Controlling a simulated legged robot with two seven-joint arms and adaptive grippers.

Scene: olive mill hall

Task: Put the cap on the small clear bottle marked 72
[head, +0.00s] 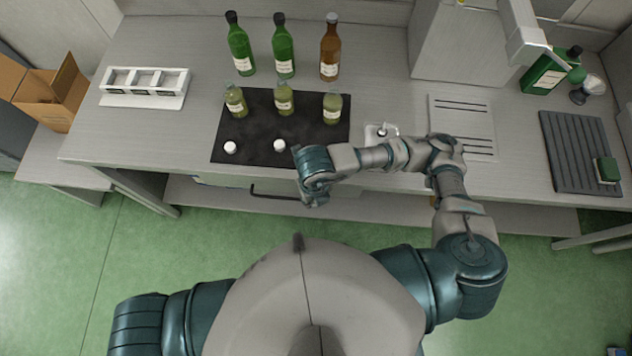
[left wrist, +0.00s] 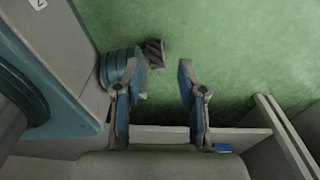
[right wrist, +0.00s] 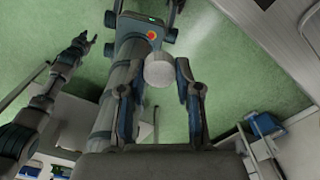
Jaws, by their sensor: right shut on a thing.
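Three small clear bottles with yellowish-green contents stand upright on a dark mat (head: 300,140): left (head: 236,102), middle (head: 284,97) and right (head: 332,107). Their labels are too small to read, so I cannot tell which is marked 72. Two white caps lie on the mat's front part, one on the left (head: 231,147) and one nearer the middle (head: 279,146). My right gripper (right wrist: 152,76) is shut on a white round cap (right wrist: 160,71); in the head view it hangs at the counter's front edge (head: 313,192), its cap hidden. My left gripper (left wrist: 152,75) is open and empty above the floor.
Tall green and brown bottles (head: 283,52) stand behind the mat. A white three-slot holder (head: 146,82) is at the left, a cardboard box (head: 58,93) beyond it. A small white fixture (head: 376,132), a slotted plate (head: 462,112) and a dark ribbed mat (head: 578,150) lie to the right.

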